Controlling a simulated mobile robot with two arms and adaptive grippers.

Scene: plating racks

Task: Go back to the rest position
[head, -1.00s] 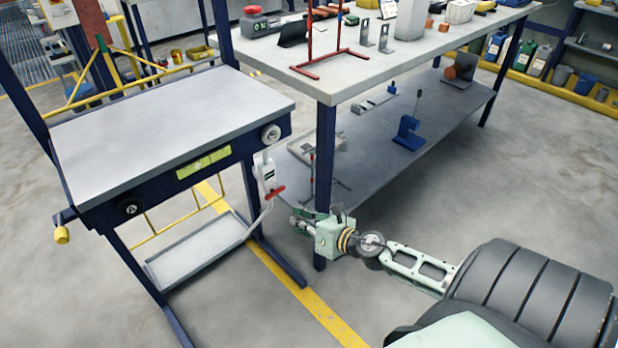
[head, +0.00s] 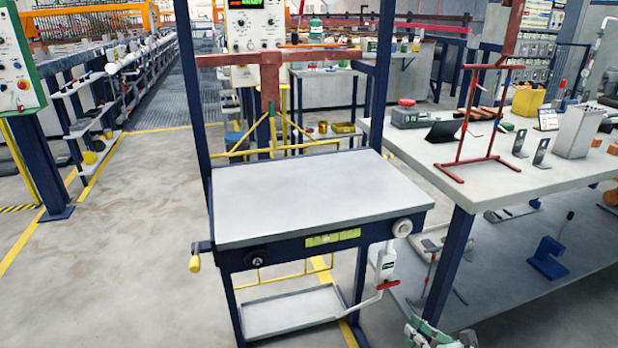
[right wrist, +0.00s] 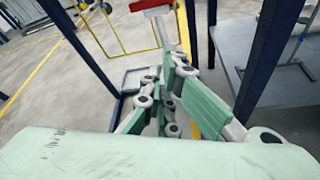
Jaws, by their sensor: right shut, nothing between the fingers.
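My right gripper (head: 428,336) shows only in part at the bottom edge of the head view, pale green, beside the blue leg of the right-hand table. In the right wrist view its green-padded fingers (right wrist: 178,66) come together and hold nothing. Behind the fingers in that view are a grey low tray, a yellow frame and blue legs. My left gripper is in neither view.
A grey-topped workstand (head: 310,195) with a yellow-knobbed crank stands ahead. A white device with a red handle (head: 387,284) hangs at its right. A long table (head: 440,160) with a red rack (head: 480,120) stands right. Open floor (head: 130,240) lies left.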

